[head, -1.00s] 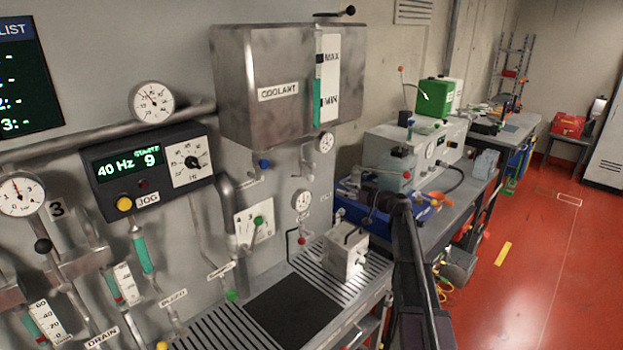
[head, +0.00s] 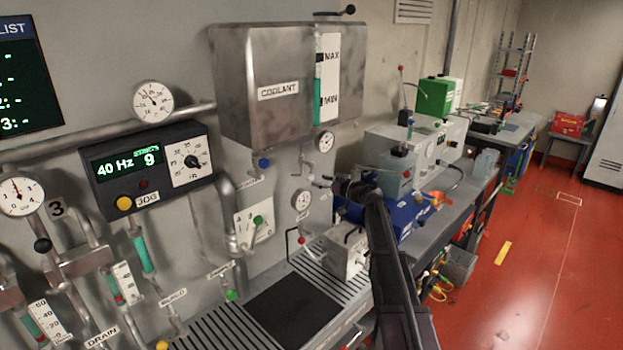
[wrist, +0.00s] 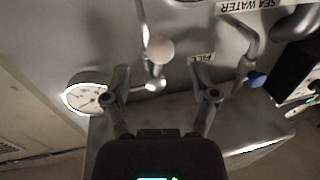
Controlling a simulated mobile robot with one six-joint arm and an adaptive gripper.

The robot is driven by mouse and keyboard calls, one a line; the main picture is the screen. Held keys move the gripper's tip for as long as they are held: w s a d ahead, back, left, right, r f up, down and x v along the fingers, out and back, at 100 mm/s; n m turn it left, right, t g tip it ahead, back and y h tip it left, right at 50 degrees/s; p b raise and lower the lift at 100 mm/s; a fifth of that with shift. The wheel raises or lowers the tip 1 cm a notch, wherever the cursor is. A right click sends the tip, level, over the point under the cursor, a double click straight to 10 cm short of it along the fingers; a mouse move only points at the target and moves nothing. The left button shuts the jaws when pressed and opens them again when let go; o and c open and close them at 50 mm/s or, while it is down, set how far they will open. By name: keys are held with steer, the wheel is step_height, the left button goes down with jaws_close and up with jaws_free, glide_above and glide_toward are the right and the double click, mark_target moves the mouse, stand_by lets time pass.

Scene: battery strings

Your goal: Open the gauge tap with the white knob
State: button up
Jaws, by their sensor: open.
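A blue knob (wrist: 257,80) is at the right of the wrist view, near the upside-down SEA WATER label. The coolant tank (head: 250,110) overhangs the pipework. A grey block (head: 347,250) stands on the slotted bench below. Red floor lies open at the right.

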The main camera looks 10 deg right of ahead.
mark_target(311, 177)
steer(key=shift+x, duration=2.25)
jaws_close()
steer(key=shift+d, duration=0.25)
steer(key=shift+a, duration=0.2)
